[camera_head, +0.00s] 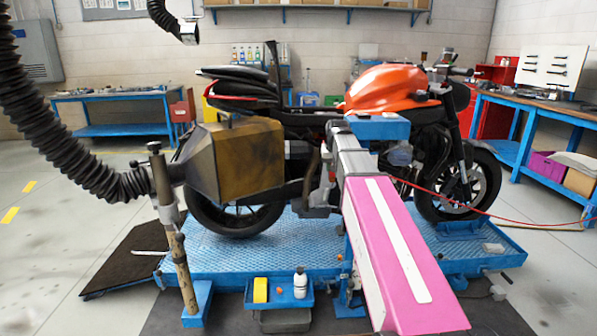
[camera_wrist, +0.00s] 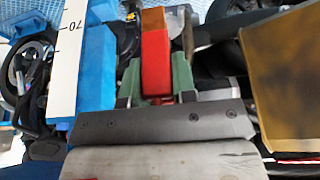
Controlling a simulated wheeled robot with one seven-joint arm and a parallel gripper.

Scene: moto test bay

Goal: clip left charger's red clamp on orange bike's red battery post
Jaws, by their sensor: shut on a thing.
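In the wrist view my gripper (camera_wrist: 157,88) is shut on a red clamp (camera_wrist: 155,65), with green finger pads on both sides of it. The clamp has an orange end (camera_wrist: 153,20) that points away from my gripper. In the head view the orange bike (camera_head: 390,88) stands side-on on a blue lift. My arm reaches to the bike's middle, and my gripper and the clamp are hidden there. A red cable (camera_head: 500,213) runs from the bike's middle to the right. I cannot make out the red battery post or the left charger.
A brown box-shaped hood (camera_head: 237,160) on a black hose (camera_head: 60,150) stands left of my arm. It seems close on the right in the wrist view (camera_wrist: 288,75). The blue lift (camera_head: 230,258) has a small tray (camera_head: 280,297) at its front. Blue workbenches stand on both sides.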

